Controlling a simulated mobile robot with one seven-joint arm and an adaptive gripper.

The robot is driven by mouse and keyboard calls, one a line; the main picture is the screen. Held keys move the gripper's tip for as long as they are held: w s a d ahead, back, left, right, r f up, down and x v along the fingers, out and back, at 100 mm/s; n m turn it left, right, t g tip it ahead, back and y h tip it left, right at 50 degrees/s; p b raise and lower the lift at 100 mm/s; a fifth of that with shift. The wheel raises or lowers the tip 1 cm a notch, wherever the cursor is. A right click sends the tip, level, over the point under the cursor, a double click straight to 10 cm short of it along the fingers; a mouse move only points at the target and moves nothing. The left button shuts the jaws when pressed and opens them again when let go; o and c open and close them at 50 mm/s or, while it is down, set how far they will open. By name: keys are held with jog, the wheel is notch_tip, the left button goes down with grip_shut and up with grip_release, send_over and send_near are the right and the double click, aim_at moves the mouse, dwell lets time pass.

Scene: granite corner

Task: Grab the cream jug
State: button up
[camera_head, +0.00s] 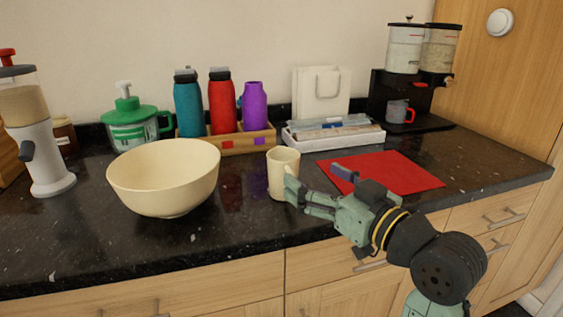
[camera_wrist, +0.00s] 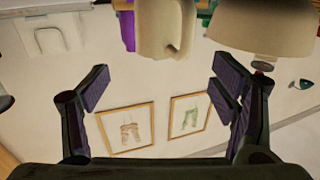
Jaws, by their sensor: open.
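The cream jug (camera_head: 282,174) stands upright on the dark counter, near its front edge and right of the large cream bowl. My gripper (camera_head: 317,183) is open and empty, just right of and in front of the jug. One finger overlaps the jug's lower right side in the head view; I cannot tell whether it touches. In the wrist view the scene appears upside down. The jug (camera_wrist: 160,27) shows at the top centre, its handle on the right, beyond my spread fingers (camera_wrist: 162,77).
The cream bowl (camera_head: 164,180) stands close on the left. Behind are a wooden tray (camera_head: 240,145) with bottles and a white tray (camera_head: 334,139). A red mat (camera_head: 384,174) lies at right, partly under my arm's outline. A dispenser (camera_head: 420,75) stands at back right.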

aim_at(295, 164)
jog(key=shift+w+d+f, duration=0.1)
jog(key=shift+d, duration=0.15)
jog(key=p+x, duration=0.1)
jog(key=x, duration=0.5)
jog(key=p+x, duration=0.1)
jog(key=x, duration=0.1)
jog(key=p+x, duration=0.1)
jog(key=shift+a+r, duration=0.35)
jog(key=shift+w+a+f, duration=0.15)
jog(key=shift+w+a, duration=0.1)
jog(key=shift+w, duration=0.15)
jog(key=shift+c, duration=0.5)
jog(key=c, duration=1.4)
jog(key=shift+c, duration=0.2)
jog(key=shift+r, duration=0.2)
